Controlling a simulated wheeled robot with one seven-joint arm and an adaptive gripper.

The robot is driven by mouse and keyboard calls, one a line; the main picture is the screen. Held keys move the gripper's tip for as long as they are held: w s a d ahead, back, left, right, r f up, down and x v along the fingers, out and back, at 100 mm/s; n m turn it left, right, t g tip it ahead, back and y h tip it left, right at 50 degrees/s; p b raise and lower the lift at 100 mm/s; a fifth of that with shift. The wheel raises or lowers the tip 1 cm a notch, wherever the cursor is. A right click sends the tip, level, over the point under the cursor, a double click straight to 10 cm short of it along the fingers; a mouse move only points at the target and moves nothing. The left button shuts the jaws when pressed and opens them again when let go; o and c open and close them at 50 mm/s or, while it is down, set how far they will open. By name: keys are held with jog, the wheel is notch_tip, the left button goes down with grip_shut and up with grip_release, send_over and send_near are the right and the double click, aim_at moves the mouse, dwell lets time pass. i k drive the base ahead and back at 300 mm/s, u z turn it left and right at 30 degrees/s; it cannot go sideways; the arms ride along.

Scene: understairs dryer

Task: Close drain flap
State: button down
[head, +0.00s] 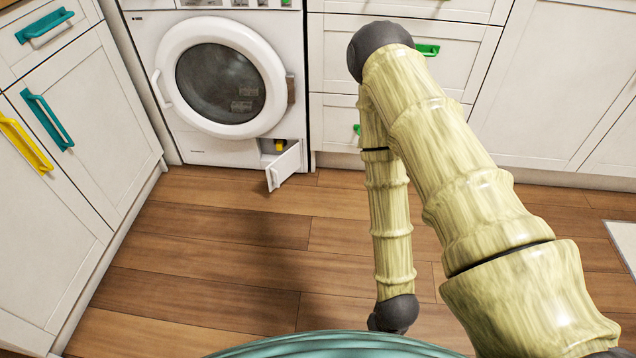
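The drain flap (284,167) is a small white door at the lower right corner of the white dryer (182,133). It stands open, swung outward toward me. A yellow part (279,146) shows in the recess behind it. My arm comes in from the lower right, bends near the drawers and runs back down toward the floor. My gripper is not visible in the head view; the lowest part of the arm that shows is a dark joint well to the right of the flap and nearer to me.
The dryer's round door (220,80) looks closed or nearly so. White cabinets (52,170) with teal and yellow handles stand at the left, and drawers (335,108) with green handles at the right. The wooden floor (215,235) before the dryer is clear. A pale mat (625,240) lies far right.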

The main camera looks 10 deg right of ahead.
aim_at(284, 166)
jog(key=z, duration=1)
jog(key=i, duration=0.4)
jog(key=u, duration=1.45)
